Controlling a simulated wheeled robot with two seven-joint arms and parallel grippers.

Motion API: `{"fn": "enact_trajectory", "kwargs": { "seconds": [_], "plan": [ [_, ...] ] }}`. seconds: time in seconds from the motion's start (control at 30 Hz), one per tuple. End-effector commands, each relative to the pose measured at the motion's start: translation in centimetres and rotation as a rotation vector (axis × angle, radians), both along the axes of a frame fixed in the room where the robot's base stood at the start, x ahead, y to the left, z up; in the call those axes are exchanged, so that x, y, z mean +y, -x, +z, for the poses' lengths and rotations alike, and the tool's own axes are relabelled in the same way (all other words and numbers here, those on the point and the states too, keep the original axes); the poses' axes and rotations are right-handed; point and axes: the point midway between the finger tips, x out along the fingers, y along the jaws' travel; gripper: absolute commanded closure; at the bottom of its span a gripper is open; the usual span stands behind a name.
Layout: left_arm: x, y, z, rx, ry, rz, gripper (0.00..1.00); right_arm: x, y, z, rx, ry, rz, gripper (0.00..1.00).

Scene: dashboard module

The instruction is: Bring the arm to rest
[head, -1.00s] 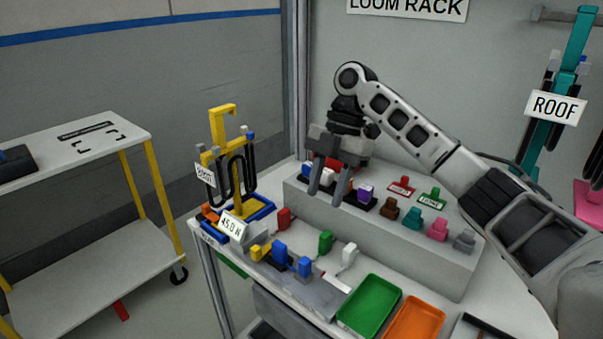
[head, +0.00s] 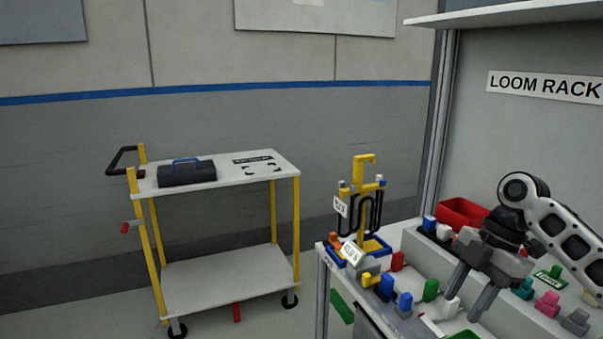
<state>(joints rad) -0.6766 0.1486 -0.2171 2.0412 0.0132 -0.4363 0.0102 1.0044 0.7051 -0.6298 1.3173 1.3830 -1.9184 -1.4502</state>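My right arm (head: 572,240) comes in from the right edge of the head view. Its gripper (head: 463,308) points down over the workbench, with its two fingers apart and nothing visible between them. The fingers overlap the front part of the bench in the picture, close to a white connector (head: 451,308). I cannot tell the exact height of the fingertips above the bench. My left gripper is not in view.
A yellow stand (head: 362,205) with black cables stands at the bench's left end. Several coloured connectors, such as a green one (head: 431,290), stand nearby. A red bin (head: 462,213) is behind.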

Motion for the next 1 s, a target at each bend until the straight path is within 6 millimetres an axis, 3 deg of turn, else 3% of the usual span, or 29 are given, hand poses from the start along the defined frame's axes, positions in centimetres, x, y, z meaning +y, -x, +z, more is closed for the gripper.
{"fn": "enact_trajectory", "kwargs": {
  "seconds": [0.27, 0.47, 0.6, 0.73, 0.87, 1.0],
  "plan": [
    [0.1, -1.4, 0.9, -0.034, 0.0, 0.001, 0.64, 3.7, 0.1, -7.8, -0.02, 0.015, -0.178, 0.6],
    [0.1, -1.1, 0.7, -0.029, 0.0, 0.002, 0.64, 7.7, 1.6, -15.2, -0.058, -0.013, -0.394, 0.6],
    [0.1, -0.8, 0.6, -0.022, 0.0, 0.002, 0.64, 11.4, 4.4, -20.9, -0.099, -0.092, -0.636, 0.6],
    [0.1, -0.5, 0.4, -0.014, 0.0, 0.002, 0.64, 14.0, 8.0, -24.5, -0.133, -0.204, -0.899, 0.6],
    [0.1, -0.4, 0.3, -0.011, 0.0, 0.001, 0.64, 15.0, 12.2, -26.0, -0.167, -0.336, -1.172, 0.6],
    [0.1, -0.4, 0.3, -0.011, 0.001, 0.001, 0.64, 14.5, 16.2, -25.6, -0.209, -0.464, -1.408, 0.6]
  ]
}}
